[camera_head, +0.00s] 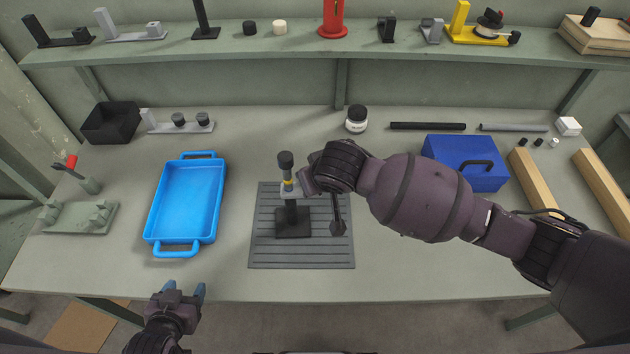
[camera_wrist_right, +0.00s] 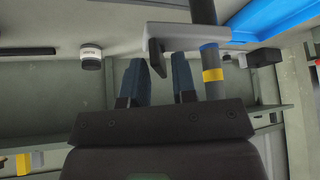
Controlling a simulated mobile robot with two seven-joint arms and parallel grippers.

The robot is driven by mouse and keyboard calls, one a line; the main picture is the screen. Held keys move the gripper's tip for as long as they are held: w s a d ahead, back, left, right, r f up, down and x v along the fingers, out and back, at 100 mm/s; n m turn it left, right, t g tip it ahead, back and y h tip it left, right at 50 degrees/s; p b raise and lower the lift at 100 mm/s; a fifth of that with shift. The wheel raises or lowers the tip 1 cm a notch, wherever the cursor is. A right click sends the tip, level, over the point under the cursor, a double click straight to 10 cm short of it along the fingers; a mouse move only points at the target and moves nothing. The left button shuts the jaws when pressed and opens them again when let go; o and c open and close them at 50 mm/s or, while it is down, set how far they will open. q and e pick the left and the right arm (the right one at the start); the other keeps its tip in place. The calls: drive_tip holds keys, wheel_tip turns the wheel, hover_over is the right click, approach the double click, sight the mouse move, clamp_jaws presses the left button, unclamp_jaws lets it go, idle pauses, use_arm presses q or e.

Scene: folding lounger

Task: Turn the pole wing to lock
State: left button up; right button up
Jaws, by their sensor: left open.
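The pole (camera_head: 286,170) stands upright on a dark base (camera_head: 293,223) on the ribbed mat (camera_head: 265,255). It has a black top, a yellow band and a grey collar. In the right wrist view the pole (camera_wrist_right: 212,95) shows blue and yellow bands, and the grey wing (camera_wrist_right: 158,50) sticks out sideways with a bent-down dark end. My right gripper (camera_wrist_right: 158,80) is open; its two blue-grey fingers stand apart, with the wing's end near the gap. Contact cannot be told. In the head view my right wrist hides part of the wing. My left gripper (camera_head: 184,290) is open and empty below the table's front edge.
The front right tabletop is clear.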

drive_tip(key=shift+r, duration=3.05)
drive_tip(key=shift+s+f, duration=0.1)
